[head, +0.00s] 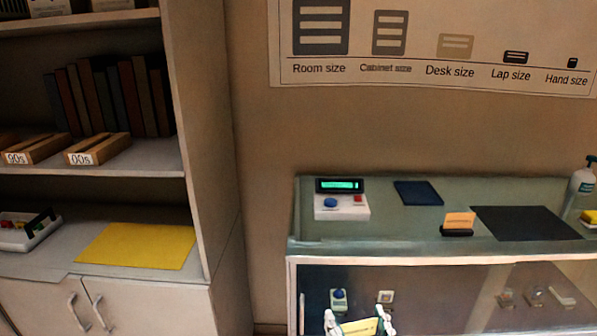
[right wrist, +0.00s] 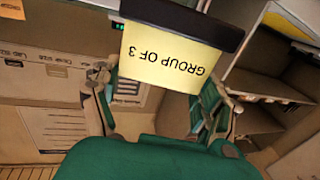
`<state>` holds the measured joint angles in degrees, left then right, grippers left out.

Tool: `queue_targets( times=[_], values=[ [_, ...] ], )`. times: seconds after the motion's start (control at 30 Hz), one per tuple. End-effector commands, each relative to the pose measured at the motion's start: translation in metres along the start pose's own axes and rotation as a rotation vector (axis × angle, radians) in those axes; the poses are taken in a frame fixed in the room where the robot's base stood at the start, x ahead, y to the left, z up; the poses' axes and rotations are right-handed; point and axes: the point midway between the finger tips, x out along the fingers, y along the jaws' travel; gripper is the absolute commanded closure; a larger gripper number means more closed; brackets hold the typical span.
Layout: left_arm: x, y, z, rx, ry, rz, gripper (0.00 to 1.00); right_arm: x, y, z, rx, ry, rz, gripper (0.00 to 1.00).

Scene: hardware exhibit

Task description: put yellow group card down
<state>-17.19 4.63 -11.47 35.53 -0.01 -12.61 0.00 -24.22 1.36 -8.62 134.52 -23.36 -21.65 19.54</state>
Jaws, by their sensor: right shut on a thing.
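My right gripper (head: 357,316) is at the bottom of the head view, in front of the glass case. It is shut on a yellow group card (head: 360,327). In the right wrist view the card (right wrist: 168,57) reads "GROUP OF 3" upside down and has a dark base along its top edge. The gripper's fingers (right wrist: 165,92) are on either side of it. My left gripper is not in view.
A yellow mat (head: 138,246) lies bare on the left cabinet's shelf, beside a white tray (head: 25,236). On the glass case (head: 420,238) stand a white device (head: 341,205), a blue mat (head: 418,193), an orange card (head: 460,219) and a black mat (head: 525,223).

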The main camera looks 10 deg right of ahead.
Motion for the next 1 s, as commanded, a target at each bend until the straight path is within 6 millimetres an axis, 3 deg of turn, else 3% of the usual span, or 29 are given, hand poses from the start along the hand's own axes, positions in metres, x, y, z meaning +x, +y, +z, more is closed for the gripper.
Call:
queue_targets(
  times=[0.17, 0.27, 0.5, 0.7, 0.83, 1.0],
  values=[
    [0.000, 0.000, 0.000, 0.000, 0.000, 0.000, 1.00, 0.004, 0.005, -0.001, -0.005, 0.001, 0.005, 0.53],
    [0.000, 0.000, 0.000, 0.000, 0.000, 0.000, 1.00, 0.017, 0.024, -0.005, -0.016, -0.002, 0.026, 0.53],
    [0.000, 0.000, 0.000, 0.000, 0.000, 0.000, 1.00, 0.065, 0.112, -0.040, -0.032, -0.008, 0.134, 0.53],
    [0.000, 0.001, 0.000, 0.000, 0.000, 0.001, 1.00, 0.086, 0.170, -0.077, -0.015, -0.003, 0.207, 0.53],
    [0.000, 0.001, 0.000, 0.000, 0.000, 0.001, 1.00, 0.091, 0.188, -0.090, -0.003, 0.000, 0.230, 0.53],
    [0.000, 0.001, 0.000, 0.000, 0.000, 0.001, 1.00, 0.092, 0.194, -0.094, 0.001, 0.001, 0.237, 0.53]
  ],
)
